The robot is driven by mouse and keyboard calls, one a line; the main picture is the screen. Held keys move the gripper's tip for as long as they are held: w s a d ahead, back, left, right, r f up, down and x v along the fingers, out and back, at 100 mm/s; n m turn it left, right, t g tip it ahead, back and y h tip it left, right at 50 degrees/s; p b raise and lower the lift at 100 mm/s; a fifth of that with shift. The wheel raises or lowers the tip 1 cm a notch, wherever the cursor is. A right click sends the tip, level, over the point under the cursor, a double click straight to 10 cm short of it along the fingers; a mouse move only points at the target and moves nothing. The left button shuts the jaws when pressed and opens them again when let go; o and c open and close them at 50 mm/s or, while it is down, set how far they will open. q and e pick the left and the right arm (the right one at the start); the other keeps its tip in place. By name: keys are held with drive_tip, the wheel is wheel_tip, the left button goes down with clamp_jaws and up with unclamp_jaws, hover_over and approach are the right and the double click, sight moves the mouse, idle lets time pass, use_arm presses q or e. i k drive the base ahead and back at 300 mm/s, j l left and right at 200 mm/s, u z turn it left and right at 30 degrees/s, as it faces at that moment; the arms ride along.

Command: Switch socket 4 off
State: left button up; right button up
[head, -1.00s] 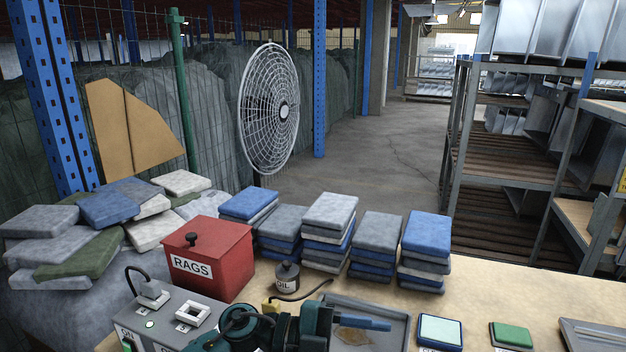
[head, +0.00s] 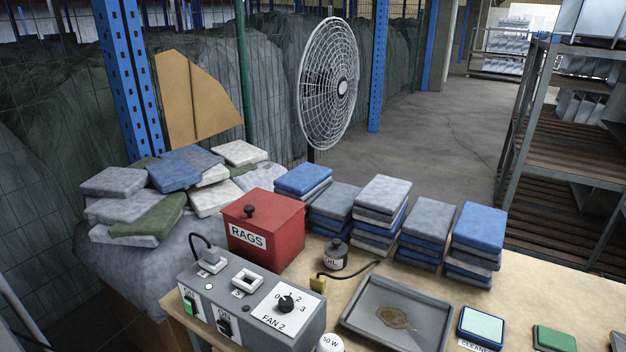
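A grey socket box (head: 255,300) stands at the table's left front. Its left socket holds a grey plug (head: 211,262) with a black cord; a small lamp (head: 209,287) in front of it glows green. The right socket (head: 246,281) is empty and its lamp (head: 246,309) looks dark. The front face has a left switch (head: 189,304) showing green under ON, and a right switch (head: 224,327) that looks dark under ON. The socket number labels are too small to read, so I cannot tell which is socket 4. Neither gripper is in view.
A FAN 2 dial (head: 286,304) sits on the box's right part. A red RAGS box (head: 264,232), an oil can (head: 334,256), a yellow plug (head: 318,284) and a grey tray (head: 362,328) are close by. Folded cloth stacks (head: 378,215) line the back. A white 50 W item (head: 330,343) is at the front.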

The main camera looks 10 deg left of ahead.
sight(189, 303)
drive_tip(key=u, duration=1.25)
